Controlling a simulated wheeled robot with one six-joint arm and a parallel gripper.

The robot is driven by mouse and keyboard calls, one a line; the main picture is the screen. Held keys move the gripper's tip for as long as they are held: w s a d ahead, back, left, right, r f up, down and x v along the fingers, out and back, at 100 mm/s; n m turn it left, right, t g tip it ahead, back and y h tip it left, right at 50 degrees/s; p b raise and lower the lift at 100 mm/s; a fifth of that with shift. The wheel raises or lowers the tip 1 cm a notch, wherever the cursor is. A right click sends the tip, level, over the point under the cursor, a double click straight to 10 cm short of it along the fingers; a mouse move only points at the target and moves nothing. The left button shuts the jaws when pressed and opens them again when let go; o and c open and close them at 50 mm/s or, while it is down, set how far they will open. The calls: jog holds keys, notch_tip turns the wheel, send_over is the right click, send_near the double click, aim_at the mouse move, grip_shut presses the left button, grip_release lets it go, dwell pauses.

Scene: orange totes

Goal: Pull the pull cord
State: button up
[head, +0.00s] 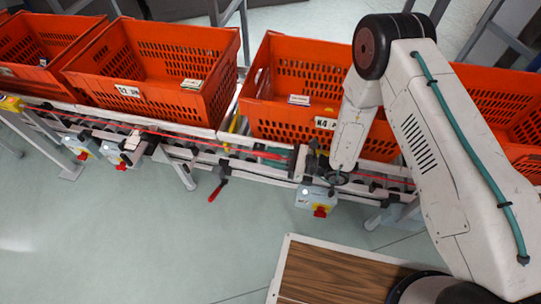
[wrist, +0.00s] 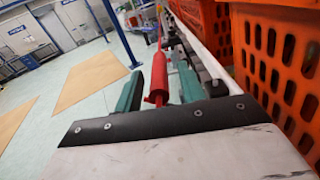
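The red pull cord (head: 385,178) runs along the near side of the conveyor rail, below the orange totes. In the wrist view a red cylindrical piece (wrist: 159,82) that seems part of the cord line stands between the teal fingers of my gripper (wrist: 160,72). A gap shows beside it, so the fingers look open around it, not closed on it. In the head view my gripper (head: 272,155) reaches left along the rail at cord height, and my wrist hides part of the cord. Contact with the cord cannot be told.
Orange totes (head: 172,94) stand on the conveyor (head: 200,134), close to the right of my gripper in the wrist view. A red-handled lever (head: 216,190) hangs below the rail. A yellow-and-grey switch box (head: 318,198) sits under my wrist. The floor in front is clear.

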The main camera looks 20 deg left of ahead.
jog(key=shift+a, duration=0.65)
grip_shut()
jog(key=s, duration=0.6)
jog(key=shift+s, duration=0.15)
grip_release()
jog(key=shift+d, duration=0.15)
